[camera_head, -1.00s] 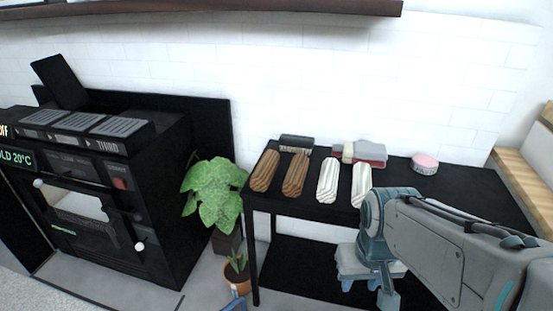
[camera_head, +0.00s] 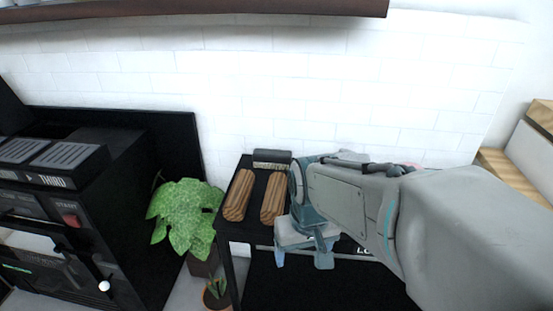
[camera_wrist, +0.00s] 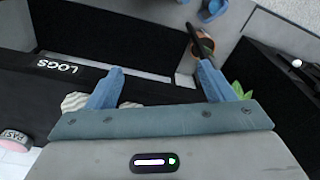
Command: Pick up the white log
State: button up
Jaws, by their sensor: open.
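My gripper (camera_head: 301,262) is open and points down at the front edge of the black table (camera_head: 234,226). In the head view my arm hides the white logs. In the wrist view, the pale striped end of a white log (camera_wrist: 74,102) shows beside the left finger. A second pale end (camera_wrist: 131,105) shows just above my gripper's body, mostly covered. Between the open fingers (camera_wrist: 160,68) I see the table's dark edge and the floor side, with no log between them.
Two brown logs (camera_head: 239,195) (camera_head: 272,198) lie left of my gripper, with a dark block (camera_head: 271,158) behind them. A leafy plant (camera_head: 187,213) and a black oven unit (camera_head: 120,185) stand to the left. A pink round item (camera_wrist: 14,138) lies on the table.

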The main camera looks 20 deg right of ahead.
jog(key=w+d+r+m+g+p, duration=0.15)
jog(key=w+d+r+p, duration=0.3)
jog(key=w, duration=0.55)
jog(key=w+d+r+m+p, duration=0.3)
jog(key=w+d+p, duration=0.15)
jog(key=w, duration=0.55)
jog(key=f+b, duration=0.1)
jog(key=f, duration=0.8)
jog(key=f+b, duration=0.1)
jog(key=f, duration=0.3)
jog(key=shift+s+d+f+b, duration=0.25)
jog(key=shift+f+b, duration=0.05)
jog(key=shift+b, duration=0.05)
jog(key=shift+c, duration=0.2)
jog(key=c, duration=1.2)
jog(key=shift+r, duration=0.15)
